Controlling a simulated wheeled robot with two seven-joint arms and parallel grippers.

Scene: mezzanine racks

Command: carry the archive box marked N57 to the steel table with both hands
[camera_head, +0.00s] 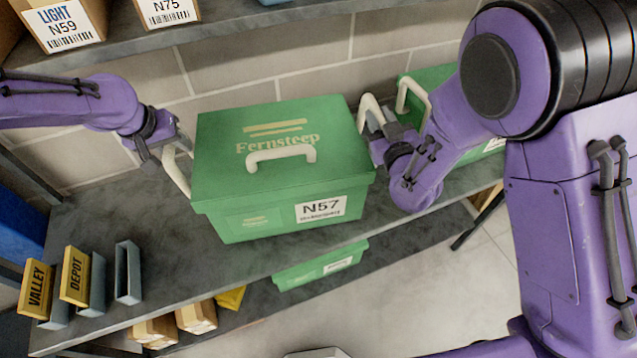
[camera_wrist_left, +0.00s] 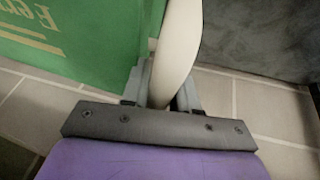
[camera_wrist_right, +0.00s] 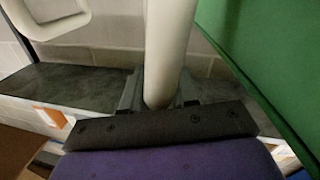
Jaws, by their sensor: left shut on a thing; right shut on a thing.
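The green archive box marked N57 (camera_head: 285,205) is in the middle of the head view, at the grey shelf, with a lid and white handles. I cannot tell whether its base touches the shelf. My left gripper (camera_head: 172,148) is shut on the white handle at its left side; that handle fills the jaws in the left wrist view (camera_wrist_left: 165,95). My right gripper (camera_head: 372,140) is shut on the right side handle, also between the jaws in the right wrist view (camera_wrist_right: 160,95). The steel table is not recognisable in these frames.
Another green box (camera_head: 430,85) with a white handle stands close behind my right gripper. Boxes N59 (camera_head: 62,25) and N75 (camera_head: 168,10) sit on the shelf above. Bookend-like holders marked VALLEY (camera_head: 36,288) and DEPOT (camera_head: 75,276) stand at front left. A green box (camera_head: 320,267) lies below.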

